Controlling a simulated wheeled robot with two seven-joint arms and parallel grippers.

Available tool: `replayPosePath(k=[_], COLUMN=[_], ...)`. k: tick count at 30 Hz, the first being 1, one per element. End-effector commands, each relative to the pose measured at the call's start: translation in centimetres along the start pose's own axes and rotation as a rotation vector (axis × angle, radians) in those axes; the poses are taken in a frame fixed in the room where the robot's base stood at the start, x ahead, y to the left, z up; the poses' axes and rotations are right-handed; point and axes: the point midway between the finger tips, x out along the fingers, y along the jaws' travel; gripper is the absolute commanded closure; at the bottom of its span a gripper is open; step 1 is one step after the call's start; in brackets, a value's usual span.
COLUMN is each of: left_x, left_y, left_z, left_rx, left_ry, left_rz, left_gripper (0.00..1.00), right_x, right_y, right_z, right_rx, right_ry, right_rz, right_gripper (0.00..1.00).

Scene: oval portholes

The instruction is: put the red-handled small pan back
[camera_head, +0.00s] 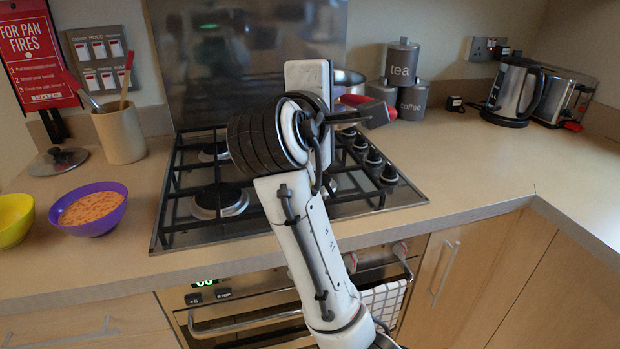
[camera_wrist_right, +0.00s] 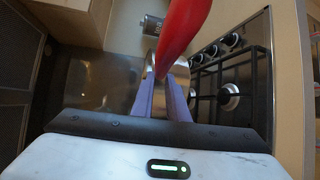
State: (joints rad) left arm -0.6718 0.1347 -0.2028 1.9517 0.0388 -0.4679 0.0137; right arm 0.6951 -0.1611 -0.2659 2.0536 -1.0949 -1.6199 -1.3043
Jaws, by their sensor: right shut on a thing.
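The small pan's red handle (camera_head: 355,100) shows just past my right gripper (camera_head: 364,112) in the head view. Its metal body (camera_head: 348,77) is partly hidden behind my wrist, above the back right of the hob. In the right wrist view the red handle (camera_wrist_right: 184,30) rises from between the fingertips of my right gripper (camera_wrist_right: 163,88), which is shut on it. Most of the pan is hidden there. I cannot tell whether the pan touches the hob. My left gripper is in neither view.
The gas hob (camera_head: 222,205) lies under my right arm. Grey canisters (camera_head: 411,98) stand close behind the pan, on the right. A kettle (camera_head: 512,92) and toaster (camera_head: 567,97) are at far right. A utensil pot (camera_head: 119,134) and bowls (camera_head: 90,208) are left.

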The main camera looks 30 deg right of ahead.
Motion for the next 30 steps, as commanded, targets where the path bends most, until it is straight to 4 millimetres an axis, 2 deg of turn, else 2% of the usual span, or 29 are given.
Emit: replayPosePath(k=[1, 5, 8, 15, 23, 30], left_x=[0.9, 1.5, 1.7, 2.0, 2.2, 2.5], left_y=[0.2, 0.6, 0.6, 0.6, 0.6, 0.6], left_z=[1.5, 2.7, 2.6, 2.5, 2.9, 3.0], left_rx=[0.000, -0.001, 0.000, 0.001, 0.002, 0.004], left_ry=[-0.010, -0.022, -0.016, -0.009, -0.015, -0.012], left_rz=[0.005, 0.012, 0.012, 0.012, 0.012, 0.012], left_gripper=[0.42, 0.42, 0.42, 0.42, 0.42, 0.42], right_x=[0.2, 0.4, 0.6, 1.3, 1.6, 2.1], right_y=[-1.2, -2.3, -3.3, -7.3, -9.1, -12.1], right_z=[-0.1, -0.2, -0.3, -0.7, -0.9, -1.1], right_rx=[0.004, 0.004, 0.001, 0.000, 0.002, 0.001], right_ry=[0.001, 0.001, 0.001, 0.000, 0.002, 0.001], right_rz=[0.009, 0.009, 0.008, 0.007, 0.009, 0.007], right_gripper=[1.00, 1.00, 1.00, 1.00, 1.00, 1.00])
